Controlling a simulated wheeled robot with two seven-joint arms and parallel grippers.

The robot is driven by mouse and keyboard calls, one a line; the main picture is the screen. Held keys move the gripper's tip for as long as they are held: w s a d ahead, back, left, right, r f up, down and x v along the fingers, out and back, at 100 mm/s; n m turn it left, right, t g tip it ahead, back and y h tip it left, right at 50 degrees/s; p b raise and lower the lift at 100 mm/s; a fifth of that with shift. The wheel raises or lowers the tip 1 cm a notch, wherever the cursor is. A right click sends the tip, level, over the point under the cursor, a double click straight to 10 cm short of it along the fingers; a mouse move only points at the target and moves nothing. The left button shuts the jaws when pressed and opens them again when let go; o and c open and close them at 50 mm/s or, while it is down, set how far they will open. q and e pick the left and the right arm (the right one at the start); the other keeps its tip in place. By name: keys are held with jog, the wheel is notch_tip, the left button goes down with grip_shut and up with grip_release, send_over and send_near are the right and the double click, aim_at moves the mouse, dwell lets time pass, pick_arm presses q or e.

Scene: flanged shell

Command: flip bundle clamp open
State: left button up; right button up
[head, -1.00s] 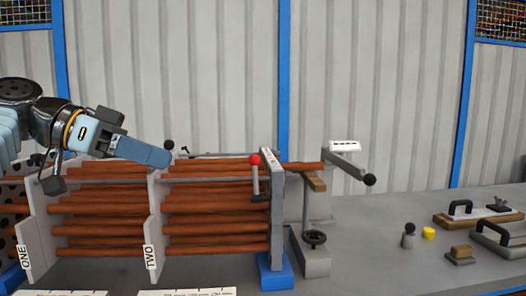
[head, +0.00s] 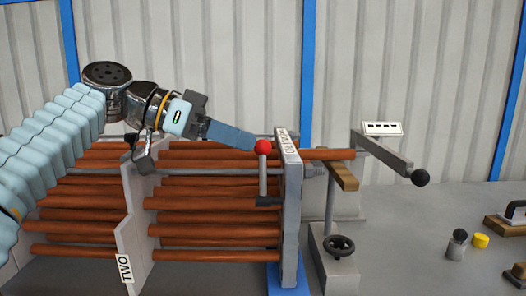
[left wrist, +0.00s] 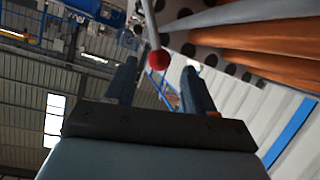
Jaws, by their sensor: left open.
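A red ball knob (head: 263,147) tops an upright grey lever (head: 263,177) beside the grey end plate (head: 291,210). I take this lever to be the bundle clamp's handle. My left gripper (head: 252,143) comes in from the left with its blue fingers pointing at the red knob. In the left wrist view, the fingers (left wrist: 158,85) are spread apart and the red knob (left wrist: 157,60) shows between and beyond their tips. I cannot tell whether a finger touches it. My right gripper is in neither view.
Several copper-coloured tubes (head: 215,207) run through the end plate and the plate marked TWO (head: 130,230). A black ball handle (head: 421,178) and a handwheel (head: 340,246) stand to the right. A yellow piece (head: 480,241) lies farther right on the grey bench.

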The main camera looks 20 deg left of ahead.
aim_at(262, 156)
pick_arm(q)
jog(key=x, duration=0.5)
jog(key=shift+c, duration=0.3)
grip_shut()
